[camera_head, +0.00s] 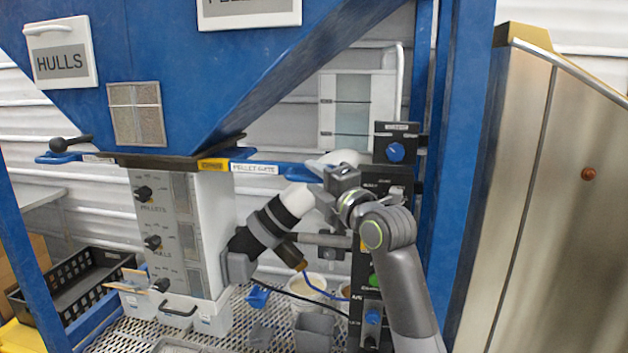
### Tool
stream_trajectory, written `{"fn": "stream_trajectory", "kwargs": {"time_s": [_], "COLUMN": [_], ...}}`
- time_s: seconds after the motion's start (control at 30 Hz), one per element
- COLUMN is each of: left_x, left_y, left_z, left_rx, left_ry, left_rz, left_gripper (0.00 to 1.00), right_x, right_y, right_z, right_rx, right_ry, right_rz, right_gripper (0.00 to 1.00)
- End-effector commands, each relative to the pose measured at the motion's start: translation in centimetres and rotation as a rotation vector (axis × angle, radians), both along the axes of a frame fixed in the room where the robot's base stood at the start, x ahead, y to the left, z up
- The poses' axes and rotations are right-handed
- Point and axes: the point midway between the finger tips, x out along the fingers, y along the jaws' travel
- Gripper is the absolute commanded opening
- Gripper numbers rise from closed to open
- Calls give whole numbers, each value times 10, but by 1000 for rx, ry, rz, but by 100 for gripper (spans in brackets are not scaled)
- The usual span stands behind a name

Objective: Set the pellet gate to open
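The pellet gate (285,170) is a blue slide under the blue hopper. It carries a white label reading PELLET GATE and a yellow label (213,164) beside it. Its right end runs up to my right gripper (335,172), which hides that end and any handle there. The gripper is at or touching the gate's end; I cannot tell whether its fingers are closed on it. My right arm comes up from the lower right. My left gripper is not in view.
A similar blue slide with a black ball handle (57,145) sticks out at left. A dial panel (160,235) hangs below the hopper. A black control box with a blue knob (396,152) and blue posts stand close by my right arm. A steel cabinet (575,200) fills the right.

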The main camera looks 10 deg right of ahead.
Motion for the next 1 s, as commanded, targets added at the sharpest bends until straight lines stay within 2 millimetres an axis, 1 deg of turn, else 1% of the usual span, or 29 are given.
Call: {"fn": "stream_trajectory", "kwargs": {"time_s": [0.27,0.37,0.47,0.67,1.0], "left_x": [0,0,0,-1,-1], "left_y": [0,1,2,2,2], "left_z": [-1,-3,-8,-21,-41], "left_rx": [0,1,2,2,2], "left_ry": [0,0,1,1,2], "left_rz": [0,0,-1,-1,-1], "left_gripper": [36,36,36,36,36], "right_x": [-1,-5,-14,-45,-104], "right_y": [0,-2,-7,-24,-55], "right_z": [1,-1,-3,-9,-18], "right_rx": [2,1,1,1,-2], "right_ry": [-1,-3,-4,-5,-6], "right_rz": [1,1,1,-1,-2], "right_gripper": [36,36,36,36,36]}}
